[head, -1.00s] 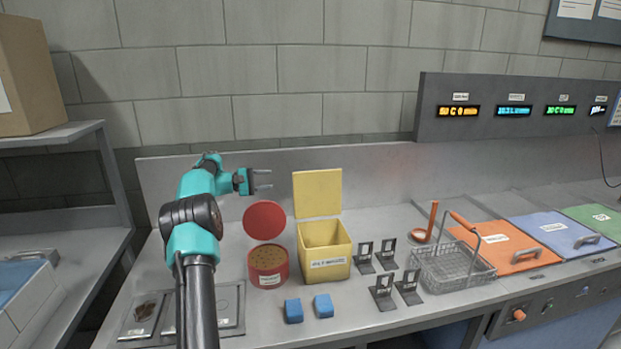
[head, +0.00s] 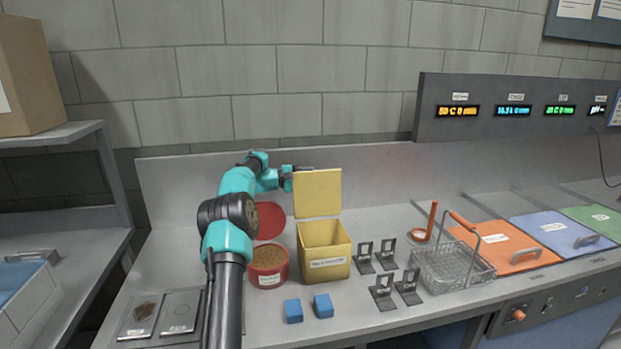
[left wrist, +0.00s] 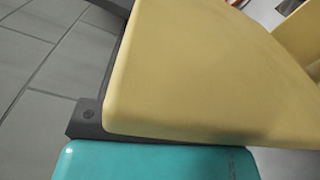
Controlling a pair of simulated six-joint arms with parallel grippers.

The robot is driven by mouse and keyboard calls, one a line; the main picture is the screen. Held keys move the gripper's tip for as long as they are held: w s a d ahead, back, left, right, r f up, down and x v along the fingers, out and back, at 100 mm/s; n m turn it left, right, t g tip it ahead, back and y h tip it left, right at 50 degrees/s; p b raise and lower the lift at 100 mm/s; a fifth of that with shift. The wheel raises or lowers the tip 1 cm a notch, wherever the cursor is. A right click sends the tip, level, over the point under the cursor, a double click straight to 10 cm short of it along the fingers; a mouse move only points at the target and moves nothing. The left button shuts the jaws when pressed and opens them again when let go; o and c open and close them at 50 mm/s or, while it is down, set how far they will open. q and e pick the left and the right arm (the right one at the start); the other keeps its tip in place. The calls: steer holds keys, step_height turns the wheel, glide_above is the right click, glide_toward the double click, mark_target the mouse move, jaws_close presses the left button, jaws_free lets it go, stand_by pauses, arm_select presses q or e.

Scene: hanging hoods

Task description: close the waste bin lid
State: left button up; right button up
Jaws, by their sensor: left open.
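The yellow square bin (head: 324,243) stands on the bench with a label on its front. Its yellow lid (head: 319,194) stands upright at the back edge, open. My left gripper (head: 298,170) is open at the lid's upper left edge, and its fingertips are partly hidden behind the lid. In the left wrist view the lid (left wrist: 200,75) fills much of the picture, close in front of a dark finger. I cannot tell whether the gripper touches it. My right gripper is not in view.
A red round container (head: 268,266) with its red lid (head: 270,222) raised stands left of the bin, partly behind my left arm. Two blue blocks (head: 323,306) lie in front. Dark metal stands (head: 384,298) and a wire basket (head: 455,270) are to the right.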

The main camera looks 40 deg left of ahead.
arm_select(q)
steer(key=shift+w+d, duration=0.25)
steer(key=shift+w, duration=0.1)
steer(key=shift+c, duration=0.2)
steer(key=shift+r, duration=0.1)
jaws_close()
